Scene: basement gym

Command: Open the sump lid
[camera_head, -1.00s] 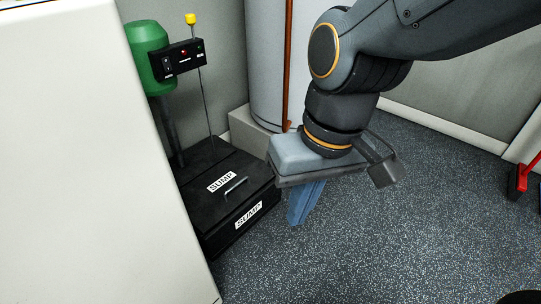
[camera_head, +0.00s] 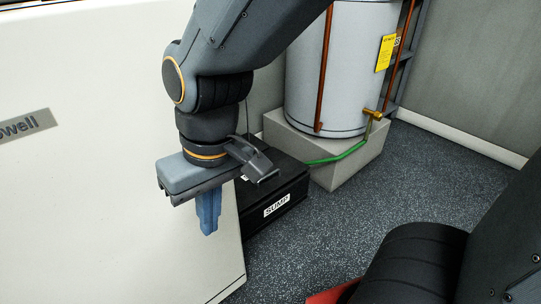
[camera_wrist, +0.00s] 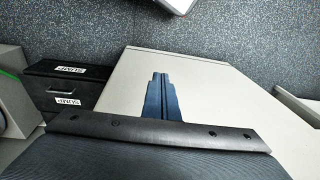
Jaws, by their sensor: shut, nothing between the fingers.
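The black sump box (camera_head: 289,201) stands on the floor behind my arm in the head view, with a white SUMP label on its front. Its flat lid (camera_head: 286,170) looks shut. My arm and the white cabinet hide the lid's left part, and the handle cannot be seen there. The box also shows at the left in the wrist view (camera_wrist: 92,88), with two SUMP labels. My gripper (camera_head: 208,230) is shut and empty, pointing down in front of the white cabinet, left of the box and apart from it. Its blue fingers show in the wrist view (camera_wrist: 160,80).
The white cabinet (camera_head: 90,200) fills the left and partly covers the box. A grey tank (camera_head: 345,70) on a pale plinth (camera_head: 345,165) stands behind right, with a green hose (camera_head: 338,155) running towards the box. Speckled floor (camera_head: 320,240) is open right of the box.

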